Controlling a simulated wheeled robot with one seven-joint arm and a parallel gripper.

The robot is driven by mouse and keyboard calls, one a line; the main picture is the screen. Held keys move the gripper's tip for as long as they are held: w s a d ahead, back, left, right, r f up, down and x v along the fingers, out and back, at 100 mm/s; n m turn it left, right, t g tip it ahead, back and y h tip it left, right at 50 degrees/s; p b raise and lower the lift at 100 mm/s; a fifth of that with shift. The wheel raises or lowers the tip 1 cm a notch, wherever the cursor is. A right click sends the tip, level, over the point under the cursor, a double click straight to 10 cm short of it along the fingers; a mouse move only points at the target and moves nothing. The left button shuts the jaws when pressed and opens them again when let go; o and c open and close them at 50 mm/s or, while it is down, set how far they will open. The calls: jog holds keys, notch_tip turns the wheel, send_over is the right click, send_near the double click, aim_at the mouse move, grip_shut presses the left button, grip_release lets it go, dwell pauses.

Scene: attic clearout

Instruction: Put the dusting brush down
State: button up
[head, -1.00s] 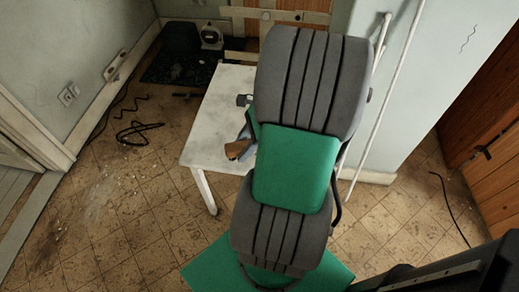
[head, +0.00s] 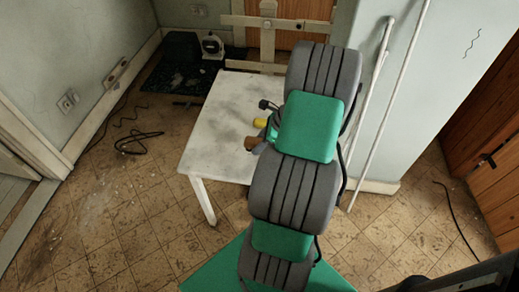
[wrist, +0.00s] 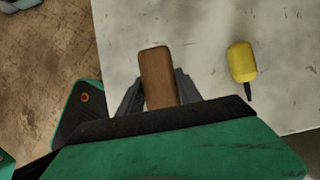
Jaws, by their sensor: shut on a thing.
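The dusting brush (wrist: 157,72) shows as a brown wooden block or handle between my fingers in the wrist view. Its brown end (head: 251,143) also shows in the head view, left of my arm. My gripper (wrist: 159,92) is shut on it, with one grey finger on each side.
A yellow-handled tool (wrist: 242,62) lies on the table right of the brush in the wrist view. A dark item (head: 267,104) is behind it in the head view. The table's left part is bare. White poles (head: 388,105) lean at the wall on the right.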

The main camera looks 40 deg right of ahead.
jog(key=shift+a+f, duration=0.1)
jog(key=shift+f, duration=1.3)
jog(key=shift+f, duration=0.1)
jog(key=o, duration=1.2)
